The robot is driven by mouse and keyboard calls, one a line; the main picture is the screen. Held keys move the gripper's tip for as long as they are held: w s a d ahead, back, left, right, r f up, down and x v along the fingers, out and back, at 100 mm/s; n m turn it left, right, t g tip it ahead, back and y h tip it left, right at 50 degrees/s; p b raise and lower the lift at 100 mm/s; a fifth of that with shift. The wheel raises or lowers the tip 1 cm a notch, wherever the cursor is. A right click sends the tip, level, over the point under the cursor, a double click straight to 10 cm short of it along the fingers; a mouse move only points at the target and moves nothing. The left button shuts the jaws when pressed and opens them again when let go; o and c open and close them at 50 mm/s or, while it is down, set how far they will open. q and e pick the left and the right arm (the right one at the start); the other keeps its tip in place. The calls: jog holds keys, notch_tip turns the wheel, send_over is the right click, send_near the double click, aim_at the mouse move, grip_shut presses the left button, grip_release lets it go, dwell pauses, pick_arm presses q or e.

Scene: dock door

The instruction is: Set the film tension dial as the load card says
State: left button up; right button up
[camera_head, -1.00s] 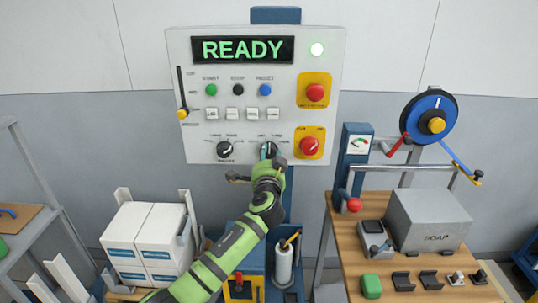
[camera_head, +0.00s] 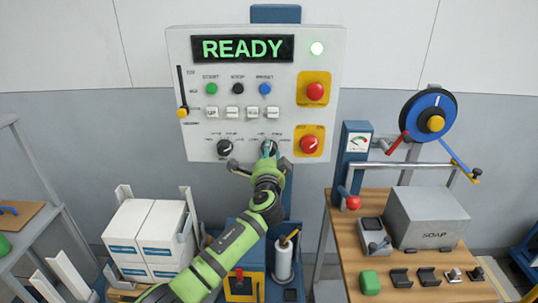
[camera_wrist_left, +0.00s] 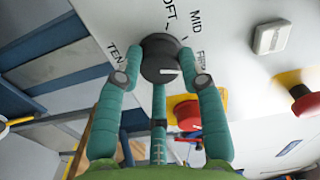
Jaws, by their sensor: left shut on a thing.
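The film tension dial (camera_head: 268,147) is a dark round knob at the lower middle of the white control panel. In the left wrist view the dial (camera_wrist_left: 163,52) shows a short white line on its side, with the labels MID and FIRM around it and a partly cut-off word ending in "OFT". I cannot tell exactly which label it points to. My left gripper (camera_head: 268,156) is at the panel, its teal fingers shut on the dial from both sides. No readable load card shows. My right gripper is not in view.
A second dark knob (camera_head: 225,148) sits left of the dial. A red button on a yellow plate (camera_head: 309,141) is close on the right. The display (camera_head: 243,48) reads READY. White boxes (camera_head: 150,238) stand lower left; a grey soap box (camera_head: 428,218) stands on the right bench.

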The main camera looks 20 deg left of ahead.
pick_arm(q)
jog(key=shift+r, duration=0.15)
jog(key=o, duration=1.2)
jog(key=shift+c, duration=0.2)
jog(key=v, duration=1.2)
